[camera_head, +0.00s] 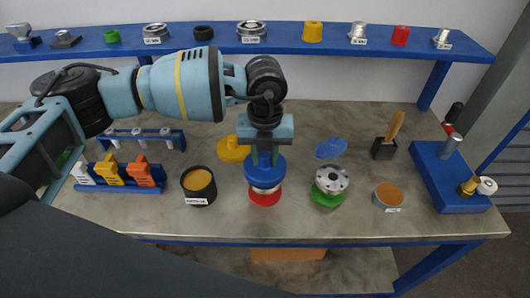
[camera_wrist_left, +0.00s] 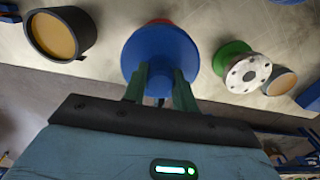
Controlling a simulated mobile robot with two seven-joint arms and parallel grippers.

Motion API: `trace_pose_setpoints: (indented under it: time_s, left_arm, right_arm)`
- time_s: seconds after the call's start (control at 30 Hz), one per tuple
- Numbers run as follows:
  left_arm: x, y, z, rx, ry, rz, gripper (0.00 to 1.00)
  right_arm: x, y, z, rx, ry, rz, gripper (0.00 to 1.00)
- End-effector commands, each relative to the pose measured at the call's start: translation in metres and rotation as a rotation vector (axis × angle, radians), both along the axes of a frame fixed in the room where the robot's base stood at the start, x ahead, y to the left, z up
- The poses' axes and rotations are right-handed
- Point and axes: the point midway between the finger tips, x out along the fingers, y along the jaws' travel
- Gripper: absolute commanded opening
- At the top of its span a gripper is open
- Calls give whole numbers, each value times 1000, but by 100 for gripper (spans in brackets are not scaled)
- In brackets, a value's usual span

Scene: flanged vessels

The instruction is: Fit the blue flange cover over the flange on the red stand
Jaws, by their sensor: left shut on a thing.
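The blue flange cover (camera_head: 266,172) sits at the top of the flange on the red stand (camera_head: 264,198), with a silver band of the flange (camera_head: 265,187) showing just below it. I cannot tell whether the cover is fully seated. My left gripper (camera_head: 265,158) points down from above and is shut on the cover. In the left wrist view the cover (camera_wrist_left: 160,55) is a blue disc between the green fingers (camera_wrist_left: 160,88), and a sliver of the red stand (camera_wrist_left: 160,21) shows behind it. My right gripper is not in view.
A green stand with a bare bolt-holed flange (camera_head: 331,180) is close on the right. A black cup (camera_head: 198,185) stands on the left, a yellow cover (camera_head: 230,148) behind. A blue disc (camera_head: 331,147) lies behind the green stand. A blue shelf (camera_head: 300,39) spans the back.

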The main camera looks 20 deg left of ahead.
Motion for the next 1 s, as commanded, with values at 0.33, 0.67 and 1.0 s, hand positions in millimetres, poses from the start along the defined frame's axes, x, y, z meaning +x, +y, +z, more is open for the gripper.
trace_pose_setpoints:
  time_s: [0.33,0.67,1.0]
  left_arm:
    - [0,0,-10,1,0,0,5]
    - [0,0,-18,0,0,0,5]
    - [0,0,-27,0,0,0,5]
  right_arm:
    - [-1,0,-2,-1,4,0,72]
    - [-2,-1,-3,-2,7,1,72]
    - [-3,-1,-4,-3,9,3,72]
